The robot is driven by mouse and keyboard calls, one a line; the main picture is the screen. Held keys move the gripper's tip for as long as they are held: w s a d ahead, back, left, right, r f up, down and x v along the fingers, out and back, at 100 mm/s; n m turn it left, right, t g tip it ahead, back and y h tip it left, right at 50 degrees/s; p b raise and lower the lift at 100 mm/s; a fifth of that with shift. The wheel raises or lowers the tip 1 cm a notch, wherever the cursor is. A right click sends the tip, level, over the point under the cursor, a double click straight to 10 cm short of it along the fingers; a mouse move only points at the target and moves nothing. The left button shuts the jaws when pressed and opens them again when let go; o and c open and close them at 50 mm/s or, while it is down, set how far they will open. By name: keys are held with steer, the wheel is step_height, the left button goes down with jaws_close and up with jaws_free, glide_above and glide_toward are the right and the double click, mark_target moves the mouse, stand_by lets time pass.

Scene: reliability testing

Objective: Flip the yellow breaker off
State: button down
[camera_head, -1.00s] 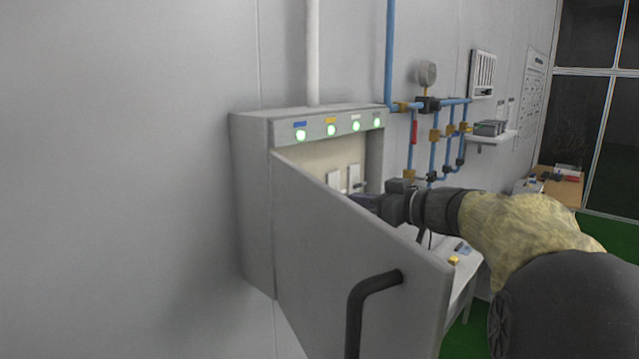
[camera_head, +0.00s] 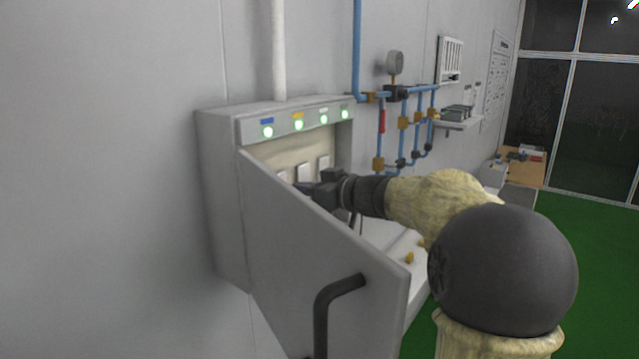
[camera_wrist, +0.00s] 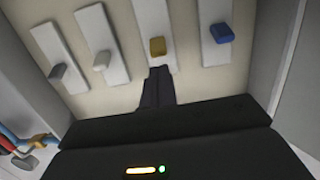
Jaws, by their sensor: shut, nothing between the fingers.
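The yellow breaker switch (camera_wrist: 157,46) sits on a white plate inside the cabinet, in the wrist view. My gripper (camera_wrist: 158,70) is shut and empty, its fingertips just below the yellow switch in that view; I cannot tell whether they touch it. In the head view my gripper (camera_head: 304,188) reaches into the open cabinet, its tips partly hidden by the door. The green light (camera_head: 298,125) under the yellow label is lit.
The open cabinet door (camera_head: 310,240) with a dark handle (camera_head: 322,310) stands left of my arm. Blue pipes (camera_head: 381,150) run along the wall at right.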

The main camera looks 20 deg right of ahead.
steer(key=x, duration=0.2)
steer(key=shift+w+a, duration=0.2)
steer(key=shift+w, duration=0.05)
steer(key=shift+f, duration=0.25)
steer(key=shift+b, duration=0.45)
